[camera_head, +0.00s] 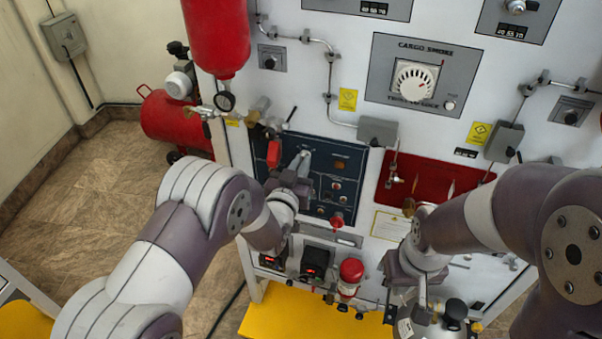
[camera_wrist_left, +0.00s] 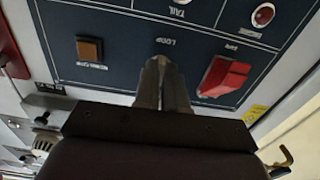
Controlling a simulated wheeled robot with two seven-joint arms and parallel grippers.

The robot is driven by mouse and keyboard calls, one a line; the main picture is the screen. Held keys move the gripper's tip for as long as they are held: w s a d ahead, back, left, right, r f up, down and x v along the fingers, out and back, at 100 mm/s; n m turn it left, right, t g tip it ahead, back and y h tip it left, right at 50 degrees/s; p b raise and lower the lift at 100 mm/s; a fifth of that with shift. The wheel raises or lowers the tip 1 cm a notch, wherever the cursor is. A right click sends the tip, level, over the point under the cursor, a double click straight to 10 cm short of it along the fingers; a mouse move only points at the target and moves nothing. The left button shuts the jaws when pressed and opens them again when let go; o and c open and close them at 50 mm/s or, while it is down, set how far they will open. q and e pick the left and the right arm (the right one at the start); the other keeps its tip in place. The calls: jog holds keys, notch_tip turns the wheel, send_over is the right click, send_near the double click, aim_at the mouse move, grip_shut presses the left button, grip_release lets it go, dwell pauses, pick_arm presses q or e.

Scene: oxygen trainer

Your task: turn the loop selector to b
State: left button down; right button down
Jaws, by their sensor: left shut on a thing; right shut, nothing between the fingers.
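The loop selector sits on the dark blue panel (camera_head: 353,153), which also fills much of the left wrist view (camera_wrist_left: 130,70). My left gripper (camera_head: 303,160) is at the upper left part of this panel. In the left wrist view its fingers (camera_wrist_left: 164,82) are together just below the upside-down "LOOP" label, shut on the selector. The fingers hide the selector's knob, so its pointing direction cannot be told. My right gripper (camera_head: 408,314) is shut and empty, low in front of the trainer and away from the blue panel.
A red switch (camera_wrist_left: 224,76) is beside the left fingers; it also shows in the head view (camera_head: 273,154). An amber square (camera_wrist_left: 89,48) is on their other side. A red-capped part (camera_head: 351,271) stands below, left of my right gripper. Pipes and valves crowd the panel's upper left.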

pick_arm(q)
jog(key=shift+f+m+b, duration=0.1)
jog(key=shift+m+b, duration=3.4)
jog(key=shift+m, duration=1.1)
jog(key=c, duration=1.3)
grip_release()
jog(key=shift+o, duration=0.5)
jog(key=shift+s, duration=0.1)
